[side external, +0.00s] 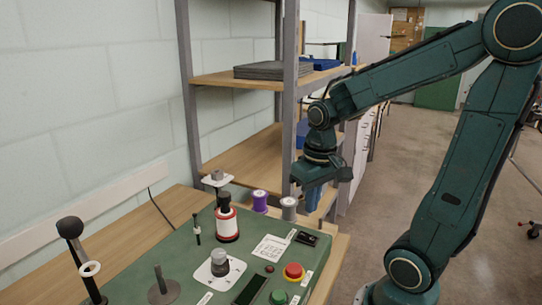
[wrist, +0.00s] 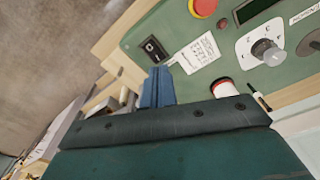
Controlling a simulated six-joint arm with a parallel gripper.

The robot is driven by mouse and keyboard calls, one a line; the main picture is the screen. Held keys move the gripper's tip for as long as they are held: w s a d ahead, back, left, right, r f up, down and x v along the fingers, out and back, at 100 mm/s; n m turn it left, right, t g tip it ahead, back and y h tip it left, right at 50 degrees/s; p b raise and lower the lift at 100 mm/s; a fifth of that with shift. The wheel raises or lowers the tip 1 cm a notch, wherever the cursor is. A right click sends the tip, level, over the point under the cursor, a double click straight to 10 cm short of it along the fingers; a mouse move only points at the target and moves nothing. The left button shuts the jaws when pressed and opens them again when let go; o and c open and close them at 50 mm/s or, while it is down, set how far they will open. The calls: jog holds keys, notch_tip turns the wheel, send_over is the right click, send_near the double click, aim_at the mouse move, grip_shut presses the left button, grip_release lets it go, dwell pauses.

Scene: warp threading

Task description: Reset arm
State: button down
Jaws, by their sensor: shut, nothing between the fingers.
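My gripper (side external: 311,206) hangs from the dark green arm, with its blue fingers pointing down near the far right corner of the green panel. In the wrist view the blue fingers (wrist: 158,72) are together and hold nothing. The green panel (side external: 188,266) lies on a wooden table. A spool with red and white bands (side external: 227,226) stands upright on the panel, left of my gripper and apart from it. In the wrist view this spool (wrist: 224,88) is partly hidden by the gripper body.
A purple spool (side external: 260,202) and a grey spool (side external: 289,208) stand near my gripper. The panel carries a dial (side external: 219,264), a red button (side external: 293,271), a green button (side external: 279,297) and upright posts (side external: 163,286). Wooden shelving (side external: 236,79) stands behind; open floor lies right.

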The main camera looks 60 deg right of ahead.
jog(key=s+a+r+n+t, duration=0.4)
jog(key=a+r+n, duration=0.1)
jog(key=a+r, duration=0.2)
jog(key=shift+s+a+r+t, duration=0.15)
jog(key=shift+a+r+t, duration=0.2)
jog(key=shift+a, duration=0.5)
jog(key=c, duration=2.2)
grip_release()
